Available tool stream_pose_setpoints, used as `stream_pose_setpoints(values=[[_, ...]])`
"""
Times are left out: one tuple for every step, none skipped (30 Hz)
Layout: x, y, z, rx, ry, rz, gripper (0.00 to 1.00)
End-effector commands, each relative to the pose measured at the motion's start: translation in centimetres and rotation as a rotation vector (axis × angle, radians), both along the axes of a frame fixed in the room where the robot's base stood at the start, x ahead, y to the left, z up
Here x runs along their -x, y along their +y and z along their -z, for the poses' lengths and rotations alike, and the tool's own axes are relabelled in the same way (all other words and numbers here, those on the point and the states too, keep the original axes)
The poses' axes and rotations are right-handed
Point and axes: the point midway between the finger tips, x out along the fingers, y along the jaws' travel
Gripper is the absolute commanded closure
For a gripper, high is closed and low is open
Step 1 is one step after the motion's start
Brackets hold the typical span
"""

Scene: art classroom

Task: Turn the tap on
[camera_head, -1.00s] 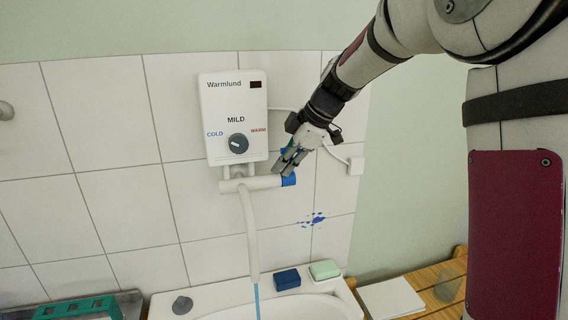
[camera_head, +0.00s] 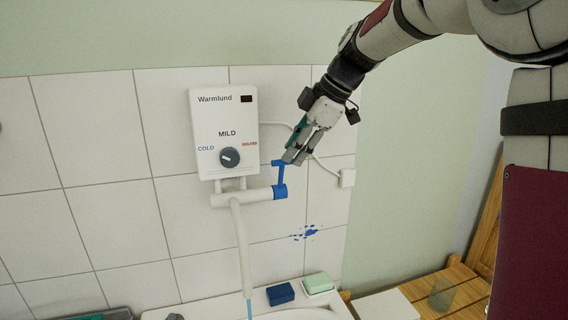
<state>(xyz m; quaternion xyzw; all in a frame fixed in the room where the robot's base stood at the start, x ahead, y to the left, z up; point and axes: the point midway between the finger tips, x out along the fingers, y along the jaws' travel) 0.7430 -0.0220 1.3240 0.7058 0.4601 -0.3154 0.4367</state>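The tap is a white pipe (camera_head: 240,199) under the water heater (camera_head: 224,130). Its blue handle (camera_head: 280,180) sits at the pipe's right end, with a lever standing up and a short crossbar on top. A white spout (camera_head: 240,245) hangs down, and a thin blue stream of water (camera_head: 249,309) shows below its end. My gripper (camera_head: 293,158) points down and left, its fingertips at the right end of the crossbar. I cannot tell whether they touch it, nor whether the fingers are shut or slightly apart.
A dark blue block (camera_head: 280,294) and a green soap bar (camera_head: 318,283) lie on the basin's back rim. A wooden slatted surface (camera_head: 455,290) is at the right. A white cable runs along the wall behind my gripper. The space left of the heater is clear.

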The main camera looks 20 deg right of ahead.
Motion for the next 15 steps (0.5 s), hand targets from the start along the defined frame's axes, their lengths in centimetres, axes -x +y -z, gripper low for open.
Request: stream_pose_setpoints(values=[[0.2, -0.3, -0.7, 0.001, -0.003, 0.001, 0.69], [0.4, -0.4, -1.0, 0.001, -0.003, 0.0, 0.69], [0.5, -0.6, -1.4, 0.001, -0.003, 0.0, 0.69], [0.6, -0.7, -1.6, 0.001, -0.003, 0.0, 0.69], [0.7, -0.8, -1.8, 0.0, -0.002, 0.0, 0.69], [0.8, -0.8, -1.9, 0.0, -0.001, 0.0, 0.69], [0.9, -0.9, -2.1, 0.0, -0.001, 0.0, 0.69], [0.9, -0.9, -2.1, 0.0, 0.0, 0.0, 0.69], [1.0, -1.0, -2.2, 0.0, 0.0, 0.0, 0.69], [1.0, -1.0, -2.2, 0.0, 0.0, 0.0, 0.69], [1.0, -1.0, -2.2, 0.0, 0.0, 0.0, 0.69], [1.0, -1.0, -2.2, 0.0, 0.0, 0.0, 0.69], [1.0, -1.0, -2.2, 0.0, 0.0, 0.0, 0.69], [1.0, -1.0, -2.2, 0.0, 0.0, 0.0, 0.69], [1.0, -1.0, -2.2, 0.0, 0.0, 0.0, 0.69]])
